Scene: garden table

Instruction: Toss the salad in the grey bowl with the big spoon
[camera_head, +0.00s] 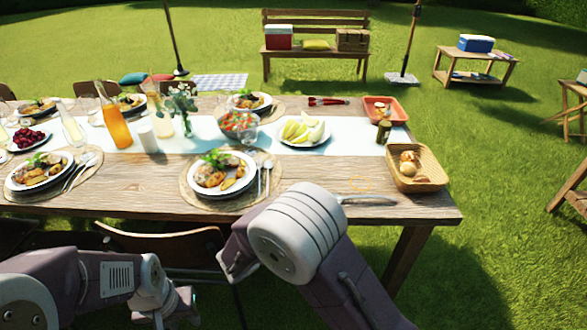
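The bowl (240,131) of salad stands mid-table on the pale runner; red and green pieces show in it.
A plate of food (222,174) lies in front of the bowl. A plate of pale wedges (303,131), a bread basket (417,170) and a dark jar (384,131) stand to the right. Bottles (115,122) and a flower vase (184,110) stand left. Chairs (165,240) line the front edge.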

